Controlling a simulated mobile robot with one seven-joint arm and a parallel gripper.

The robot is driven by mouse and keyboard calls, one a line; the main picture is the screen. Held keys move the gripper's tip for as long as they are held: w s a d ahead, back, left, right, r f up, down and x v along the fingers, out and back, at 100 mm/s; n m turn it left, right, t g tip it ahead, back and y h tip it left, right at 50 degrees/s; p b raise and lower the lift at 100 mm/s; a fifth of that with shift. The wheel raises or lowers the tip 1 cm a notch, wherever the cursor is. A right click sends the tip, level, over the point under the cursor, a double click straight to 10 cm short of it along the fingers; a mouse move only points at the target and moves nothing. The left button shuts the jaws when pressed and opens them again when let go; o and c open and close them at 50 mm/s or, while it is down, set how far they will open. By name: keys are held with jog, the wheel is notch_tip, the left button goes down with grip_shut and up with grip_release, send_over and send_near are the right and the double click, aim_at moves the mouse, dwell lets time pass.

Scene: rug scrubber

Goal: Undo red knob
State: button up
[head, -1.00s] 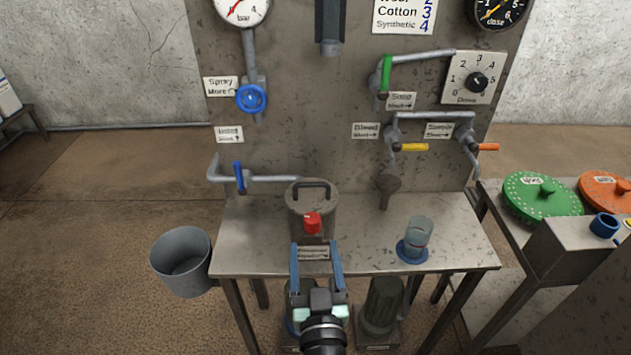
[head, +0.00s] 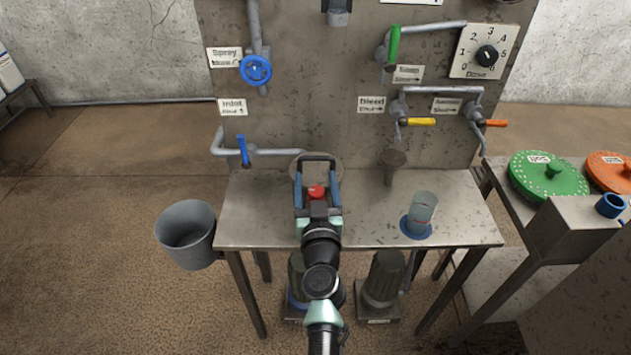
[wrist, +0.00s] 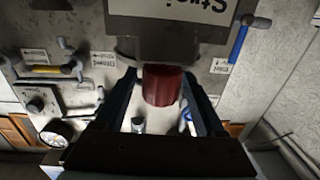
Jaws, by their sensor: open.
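The red knob (head: 317,192) sits on the front of the grey lidded pot (head: 318,166) on the metal table. My gripper (head: 316,178) is in front of the pot, with its two blue fingers apart on either side of the knob. In the wrist view the red knob (wrist: 162,85) lies between the open fingers (wrist: 160,88), with a gap visible at each side. I cannot tell whether either finger touches it. My gripper and wrist hide most of the pot's front in the head view.
A glass on a blue base (head: 420,215) stands to the right on the metal table (head: 370,235). A blue-handled valve (head: 243,150) is on the pipe to the left. A grey bucket (head: 187,233) is beside the table's left edge.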

jog(key=shift+w, duration=0.4)
grip_shut()
